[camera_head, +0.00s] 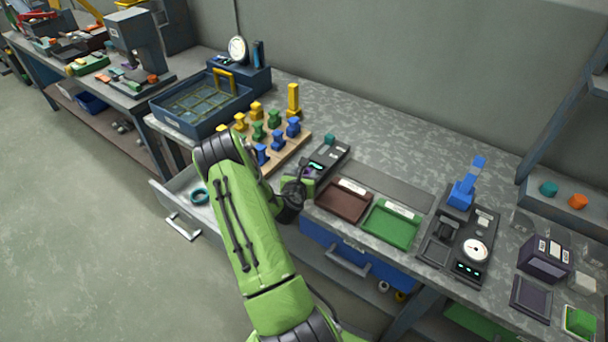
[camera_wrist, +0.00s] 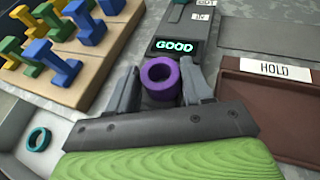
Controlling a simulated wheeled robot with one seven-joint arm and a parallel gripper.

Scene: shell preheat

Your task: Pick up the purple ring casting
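The purple ring casting (camera_wrist: 161,88) shows in the wrist view between the two grey fingers of my gripper (camera_wrist: 161,80). A finger lies against each side of it, with no clear gap. Its round hole faces the camera. Just beyond it is a dark device with a lit display (camera_wrist: 175,46) reading GOOD. Whether the ring touches that device is hard to tell.
A brown HOLD tray (camera_head: 343,203) and a green tray (camera_head: 391,227) lie to the right. A wooden board (camera_head: 287,148) with blue, green and yellow pieces stands to the left. An open drawer (camera_head: 176,196) with a teal ring (camera_head: 199,197) juts out below.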

